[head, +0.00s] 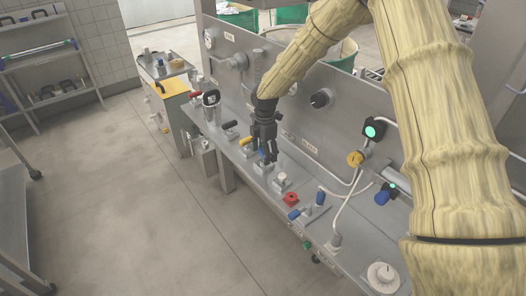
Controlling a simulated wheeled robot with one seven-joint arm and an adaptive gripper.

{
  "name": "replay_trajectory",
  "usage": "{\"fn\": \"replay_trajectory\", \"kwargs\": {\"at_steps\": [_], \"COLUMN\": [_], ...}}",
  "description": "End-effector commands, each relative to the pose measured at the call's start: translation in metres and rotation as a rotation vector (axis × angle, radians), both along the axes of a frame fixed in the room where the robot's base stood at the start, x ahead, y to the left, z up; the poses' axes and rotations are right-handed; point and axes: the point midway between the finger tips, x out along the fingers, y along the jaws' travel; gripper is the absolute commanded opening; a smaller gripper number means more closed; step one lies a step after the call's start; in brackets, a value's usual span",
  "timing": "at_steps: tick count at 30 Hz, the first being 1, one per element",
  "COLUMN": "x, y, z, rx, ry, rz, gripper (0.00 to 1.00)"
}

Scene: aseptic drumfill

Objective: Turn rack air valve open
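A sloping grey metal rack panel (295,120) has a ledge with a row of valves along its front. My gripper (267,157) points down over the middle of this row. A small blue handle (262,155) shows right at its fingertips, partly hidden by them. A yellow handle (245,141) and a black handle (230,125) lie just left of it. I cannot read which valve is the rack air valve. The fingers are dark and small here, so I cannot tell whether they are open, shut or touching the blue handle.
A white knob (282,178), a red knob (290,199) and a blue handle (320,197) stand right of my gripper. A yellow knob (355,158) with pale hoses and a green light (373,131) are farther right. A cart (165,72) stands at back left. The floor (130,190) is clear.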

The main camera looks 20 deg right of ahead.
Motion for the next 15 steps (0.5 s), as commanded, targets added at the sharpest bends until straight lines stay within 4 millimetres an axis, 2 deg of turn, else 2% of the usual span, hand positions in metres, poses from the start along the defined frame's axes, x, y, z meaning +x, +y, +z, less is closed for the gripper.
{"fn": "replay_trajectory", "kwargs": {"at_steps": [6,15], "x": [-0.0049,-0.0055], "y": [0.0024,0.0016], "z": [-0.0031,-0.004], "rx": [0.001,0.001], "ry": [0.011,0.012], "rz": [0.102,0.156], "gripper": [0.4,0.41]}}
